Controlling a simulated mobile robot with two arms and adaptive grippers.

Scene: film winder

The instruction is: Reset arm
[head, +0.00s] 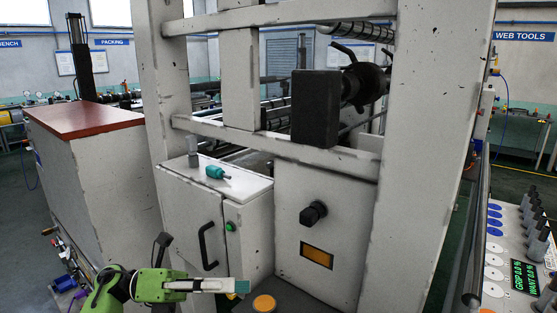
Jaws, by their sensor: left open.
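My left gripper (240,286) is at the bottom of the head view, at the end of my green arm, which comes in from the lower left. Its pale fingers with teal tips point right and are seen from the side. Its jaws are open and I see nothing between them. It appears in front of the lower part of the white cabinet (187,215); the gap between them is hard to judge. My right gripper is not in view.
The machine's pale upright posts (435,110) and crossbars stand ahead. A dark block (315,108) hangs on the frame. A teal-handled tool (217,172) lies on the cabinet. A red-topped cabinet (80,118) stands left. A white panel (507,240) with grey knobs is at right.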

